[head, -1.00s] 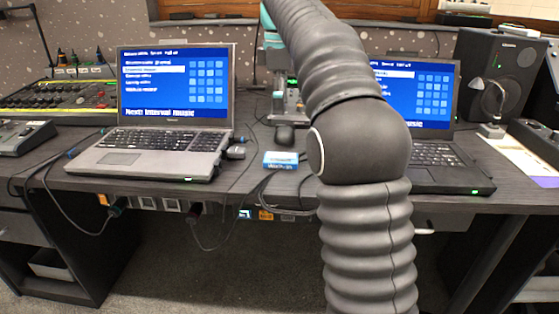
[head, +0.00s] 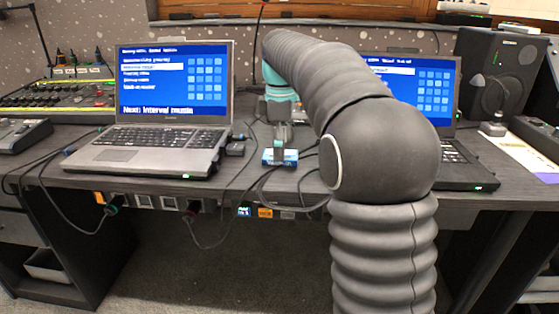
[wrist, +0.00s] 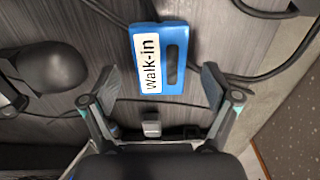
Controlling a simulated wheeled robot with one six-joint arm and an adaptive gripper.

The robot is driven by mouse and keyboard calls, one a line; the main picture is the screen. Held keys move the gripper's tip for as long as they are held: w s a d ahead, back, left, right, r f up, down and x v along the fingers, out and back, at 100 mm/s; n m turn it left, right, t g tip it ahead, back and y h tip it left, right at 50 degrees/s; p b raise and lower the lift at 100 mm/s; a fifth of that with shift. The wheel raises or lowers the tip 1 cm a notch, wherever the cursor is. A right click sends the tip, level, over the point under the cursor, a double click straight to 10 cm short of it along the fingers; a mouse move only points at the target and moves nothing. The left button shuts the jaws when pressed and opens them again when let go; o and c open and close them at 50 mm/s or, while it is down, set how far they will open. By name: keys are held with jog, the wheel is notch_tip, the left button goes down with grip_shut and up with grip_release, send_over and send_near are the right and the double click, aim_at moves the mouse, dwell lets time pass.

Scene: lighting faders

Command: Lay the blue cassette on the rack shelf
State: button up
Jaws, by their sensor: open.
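The blue cassette (wrist: 173,88) lies flat on the grey desk, with a white label reading "Walk-in" and a dark slot. In the head view the cassette (head: 267,157) is near the front edge, partly covered by my gripper (head: 280,148). In the wrist view my gripper (wrist: 160,80) is open and empty, its fingers spread wider than the cassette. The cassette's lower end is at about fingertip level, between the tips in the picture; the height gap is hard to judge. I cannot make out the rack shelf in either view.
Laptops stand left (head: 172,95) and right (head: 425,95) of the cassette. Loose black cables (head: 262,185) run around it and over the front edge. A dark rounded object (wrist: 50,68) lies left in the wrist view. A speaker (head: 503,75) stands at the right.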

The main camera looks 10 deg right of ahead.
jog(key=shift+f, duration=0.65)
jog(key=c, duration=1.4)
jog(key=shift+o, duration=0.2)
jog(key=shift+r, duration=0.1)
jog(key=shift+r, duration=0.65)
notch_tip(320, 180, up, 3)
jog(key=shift+f+p, duration=0.15)
jog(key=shift+p, duration=0.3)
jog(key=s+d+r, duration=0.6)
jog(key=s+d, duration=0.1)
jog(key=s, duration=0.2)
jog(key=shift+d+r, duration=0.3)
jog(key=shift+r, duration=0.1)
